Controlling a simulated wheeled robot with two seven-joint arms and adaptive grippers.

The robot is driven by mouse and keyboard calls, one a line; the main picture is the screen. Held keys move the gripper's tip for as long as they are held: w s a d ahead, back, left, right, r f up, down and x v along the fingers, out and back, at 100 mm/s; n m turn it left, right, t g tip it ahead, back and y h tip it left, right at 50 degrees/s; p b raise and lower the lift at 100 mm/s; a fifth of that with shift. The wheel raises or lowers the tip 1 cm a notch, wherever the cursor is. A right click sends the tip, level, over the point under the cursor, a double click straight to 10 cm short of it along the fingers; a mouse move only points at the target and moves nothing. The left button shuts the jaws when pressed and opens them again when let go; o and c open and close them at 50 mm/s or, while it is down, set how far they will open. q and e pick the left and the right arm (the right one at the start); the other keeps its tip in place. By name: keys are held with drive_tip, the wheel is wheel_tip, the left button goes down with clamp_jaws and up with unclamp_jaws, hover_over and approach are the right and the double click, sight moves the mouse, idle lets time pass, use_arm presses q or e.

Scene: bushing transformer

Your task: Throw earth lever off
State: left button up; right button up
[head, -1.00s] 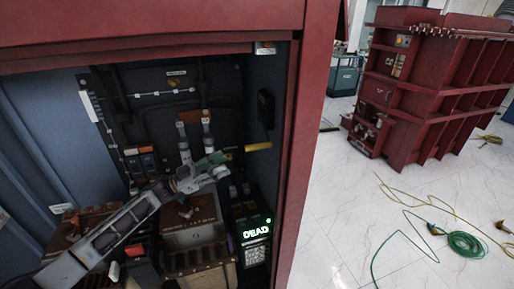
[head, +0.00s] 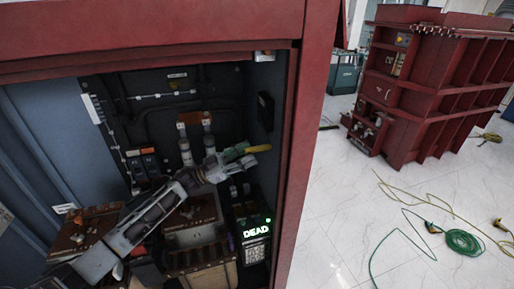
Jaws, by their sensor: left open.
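The earth lever (head: 258,148) shows as a yellow handle inside the cabinet, near its right wall. It points to the right and lies almost level. My left gripper (head: 240,160) reaches in from the lower left and is open. Its green-tipped upper finger is close to the left end of the yellow handle and hides part of it. I cannot tell whether they touch. My right gripper is not in view.
The red cabinet frame (head: 301,150) stands just right of the lever. A lit box reading "DEAD" (head: 256,232) sits below it. Two bushings (head: 185,150) stand behind my arm. Outside, cables (head: 462,243) lie on the floor near another red unit (head: 425,95).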

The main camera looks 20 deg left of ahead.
sight(257, 150)
use_arm(q)
drive_tip(key=shift+p+x, duration=0.4)
drive_tip(key=shift+x, duration=1.75)
clamp_jaws()
